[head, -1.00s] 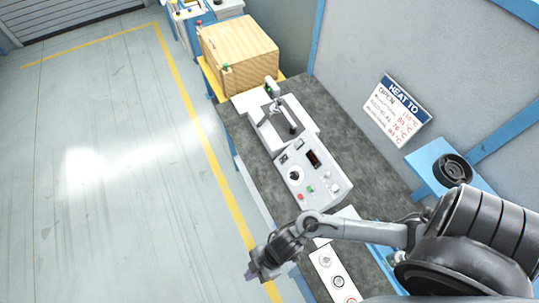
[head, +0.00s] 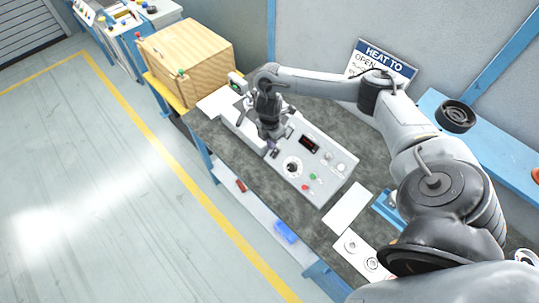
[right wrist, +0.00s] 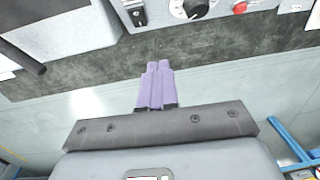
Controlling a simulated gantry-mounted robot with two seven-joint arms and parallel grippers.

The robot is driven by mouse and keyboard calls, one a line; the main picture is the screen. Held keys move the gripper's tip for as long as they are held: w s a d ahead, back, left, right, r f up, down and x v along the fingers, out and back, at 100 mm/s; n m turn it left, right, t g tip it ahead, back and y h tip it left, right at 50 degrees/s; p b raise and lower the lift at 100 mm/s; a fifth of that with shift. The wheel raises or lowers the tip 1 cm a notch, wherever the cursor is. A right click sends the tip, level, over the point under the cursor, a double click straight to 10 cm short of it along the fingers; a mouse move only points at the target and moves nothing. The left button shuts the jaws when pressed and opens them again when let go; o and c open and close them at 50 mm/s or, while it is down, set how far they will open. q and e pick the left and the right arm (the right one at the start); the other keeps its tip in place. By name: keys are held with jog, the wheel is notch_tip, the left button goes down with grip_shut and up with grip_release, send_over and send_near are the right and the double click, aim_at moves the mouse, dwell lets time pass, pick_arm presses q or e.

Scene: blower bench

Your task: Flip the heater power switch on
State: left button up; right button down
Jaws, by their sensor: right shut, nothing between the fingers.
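The grey heater control box (head: 330,178) sits on the dark bench, with a dial knob (head: 292,168), a dark display and several buttons on its face. My right gripper (head: 273,152) is over the box's left end, near the dial. Its purple fingers (right wrist: 158,68) are shut and empty. In the wrist view they appear just below the switch, apart from it. My left gripper is not in view.
A pale unit (head: 222,104) stands left of the control box, with a wooden box (head: 186,58) beyond it. A white panel with round controls (head: 352,245) lies to the right. Bare bench (head: 225,145) runs along the front edge.

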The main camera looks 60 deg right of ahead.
jog(key=shift+w+d+r+t, duration=0.1)
jog(key=shift+w+r+t, duration=0.05)
jog(key=shift+w+r, duration=0.4)
jog(key=shift+w+d+r+t, duration=0.15)
jog(key=shift+w+r, duration=0.2)
jog(key=shift+w, duration=0.3)
jog(key=shift+a, duration=0.1)
jog(key=b, duration=0.5)
send_over(271, 160)
jog(key=f, duration=0.8)
jog(key=a+f, duration=0.1)
jog(key=f, duration=0.3)
jog(key=shift+w, duration=0.2)
jog(key=shift+s+d+f, duration=0.1)
jog(key=shift+d+f, duration=0.45)
jog(key=shift+f, duration=0.1)
